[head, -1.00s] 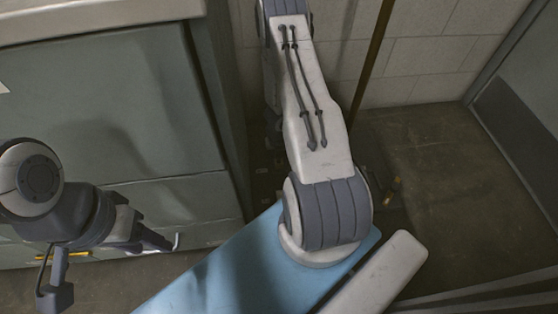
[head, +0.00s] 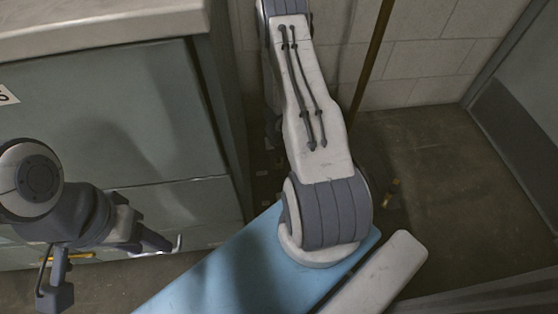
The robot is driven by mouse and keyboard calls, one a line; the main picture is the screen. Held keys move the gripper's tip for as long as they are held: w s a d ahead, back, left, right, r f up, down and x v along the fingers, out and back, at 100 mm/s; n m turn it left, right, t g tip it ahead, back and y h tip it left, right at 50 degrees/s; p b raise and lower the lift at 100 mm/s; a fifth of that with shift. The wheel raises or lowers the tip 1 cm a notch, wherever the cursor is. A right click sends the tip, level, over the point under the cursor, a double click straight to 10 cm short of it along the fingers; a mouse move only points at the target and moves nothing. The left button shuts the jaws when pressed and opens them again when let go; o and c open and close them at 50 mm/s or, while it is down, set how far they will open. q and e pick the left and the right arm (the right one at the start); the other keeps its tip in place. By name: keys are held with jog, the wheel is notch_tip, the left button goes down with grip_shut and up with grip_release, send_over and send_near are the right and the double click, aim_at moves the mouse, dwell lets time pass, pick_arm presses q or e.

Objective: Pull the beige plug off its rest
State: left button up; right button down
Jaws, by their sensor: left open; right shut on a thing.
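The beige plug and its rest cannot be made out in the head view. My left gripper (head: 152,241) is open at the lower left, in front of the grey cabinet, with nothing seen between its fingers. A small pale hooked piece shows just beyond its tip; I cannot tell what it is.
The grey-green cabinet (head: 105,115) with a pale top (head: 100,28) fills the left. A thin brown pole (head: 372,60) stands before the tiled wall (head: 430,65). Small yellowish bits (head: 391,190) lie on the dark floor (head: 425,160), which is otherwise mostly clear at right.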

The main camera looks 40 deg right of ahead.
jog(key=shift+r+p, duration=0.8)
jog(key=shift+r, duration=0.05)
notch_tip(320, 180, up, 4)
jog(key=p, duration=0.4)
dwell(0.4)
